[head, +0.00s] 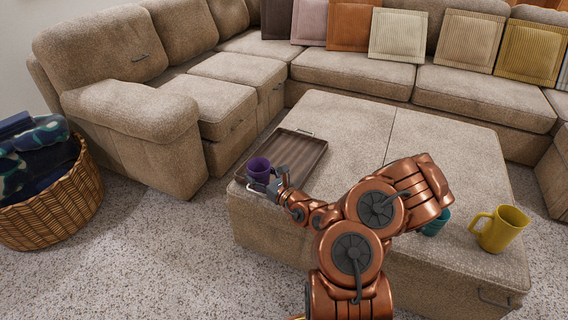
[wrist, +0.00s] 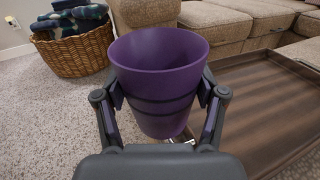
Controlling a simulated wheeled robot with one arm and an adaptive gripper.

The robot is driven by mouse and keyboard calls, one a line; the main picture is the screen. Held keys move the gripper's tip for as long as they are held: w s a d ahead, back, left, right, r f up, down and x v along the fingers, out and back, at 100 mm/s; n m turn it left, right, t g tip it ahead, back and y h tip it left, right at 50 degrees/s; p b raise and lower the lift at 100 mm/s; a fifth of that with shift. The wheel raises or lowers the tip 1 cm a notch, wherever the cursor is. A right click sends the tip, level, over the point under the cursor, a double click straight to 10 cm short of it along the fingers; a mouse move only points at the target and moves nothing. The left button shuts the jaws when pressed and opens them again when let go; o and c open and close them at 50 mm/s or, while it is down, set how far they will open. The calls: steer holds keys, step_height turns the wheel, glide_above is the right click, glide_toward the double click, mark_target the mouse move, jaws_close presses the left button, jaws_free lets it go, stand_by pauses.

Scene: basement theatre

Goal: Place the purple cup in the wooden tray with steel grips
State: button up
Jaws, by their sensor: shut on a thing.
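The purple cup (head: 259,168) is upright in my gripper (head: 264,186), near the front left corner of the ottoman. In the wrist view the purple cup (wrist: 158,75) sits between the two fingers of my gripper (wrist: 160,105), which press on its sides. The wooden tray with steel grips (head: 304,150) lies on the ottoman. In the wrist view the tray (wrist: 262,110) is to the right of the cup. The cup appears at the tray's left front edge; I cannot tell whether it is over the tray's rim. The tray looks empty where it shows.
The ottoman (head: 350,125) has free room behind and right of the tray. A yellow mug (head: 499,229) and a teal cup (head: 436,224), partly hidden by my arm, stand at its front right. A wicker basket (head: 50,212) with blankets is on the carpet at left. A sectional sofa (head: 350,68) surrounds the back.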

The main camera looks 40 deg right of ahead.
steer(key=shift+s+d+f+h, duration=0.35)
steer(key=shift+d+f+h, duration=0.05)
steer(key=shift+d+f, duration=0.4)
steer(key=b, duration=0.4)
glide_above(292, 174)
steer(key=a, duration=0.1)
steer(key=shift+s+a+f, duration=0.1)
steer(key=shift+s+f, duration=0.2)
steer(key=shift+f, duration=0.55)
steer(key=shift+w+d, duration=0.2)
steer(key=shift+d, duration=0.35)
steer(key=shift+d+f, duration=0.15)
steer(key=shift+f, duration=0.1)
steer(key=shift+f+b, duration=0.8)
steer(key=shift+f, duration=0.65)
steer(key=shift+f, duration=0.15)
steer(key=o, duration=1.1)
